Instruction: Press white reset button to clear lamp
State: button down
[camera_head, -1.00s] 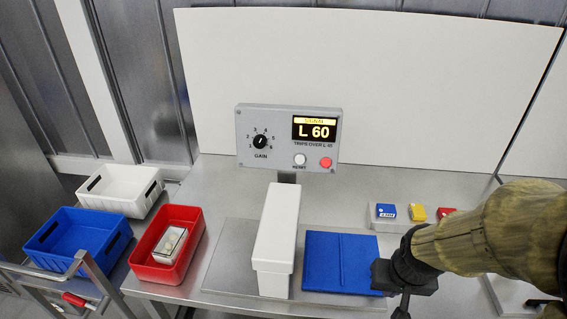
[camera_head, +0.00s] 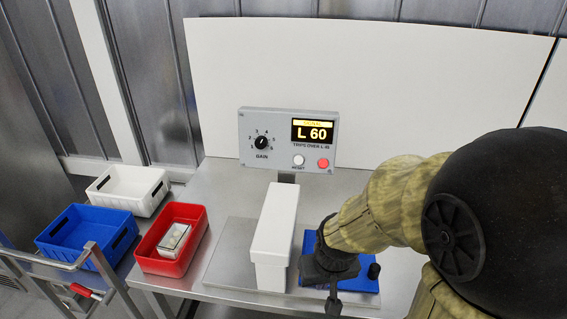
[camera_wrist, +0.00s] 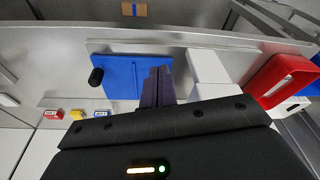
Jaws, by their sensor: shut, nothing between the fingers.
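The grey control panel (camera_head: 260,150) stands at the back of the table, with a gain dial (camera_head: 261,143) pointing near 4. The round white reset button (camera_head: 298,160) sits above the word RESET, left of a red button (camera_head: 323,163). The lit display (camera_head: 315,131) reads L 60, under a lit yellow signal lamp strip (camera_head: 315,122). My gripper (camera_head: 333,303) is shut and empty over the blue mat, in front of and below the panel. In the wrist view my gripper (camera_wrist: 157,85) shows its closed fingers above the blue mat (camera_wrist: 115,75). The panel is not seen there.
A long white box (camera_head: 273,225) stands left of my gripper. A red bin (camera_head: 150,261) holds a pale package (camera_head: 174,238); a blue bin (camera_head: 62,240) and white bin (camera_head: 105,187) lie further left. Small blue, yellow and red blocks (camera_wrist: 78,115) show in the wrist view.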

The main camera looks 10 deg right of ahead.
aim_at(299, 160)
dwell(0.3)
jog(key=w+d+n+t+b, duration=0.15)
jog(key=w+n+t, duration=0.4)
jog(key=w, duration=1.05)
jog(key=w+a+r+n+t+y, duration=0.2)
jog(key=w+r+n+t+y, duration=0.1)
jog(key=w+r+t+y, duration=0.4)
jog(key=shift+w+a+r+t+y+b, duration=0.15)
jog(key=shift+w+r+t+y+b, duration=0.3)
jog(key=shift+t, duration=1.1)
jog(key=w+d+f+p, duration=0.1)
jog(key=w+d, duration=0.1)
jog(key=w, duration=0.6)
jog(key=shift+d+f, duration=0.2)
jog(key=shift+d, duration=0.15)
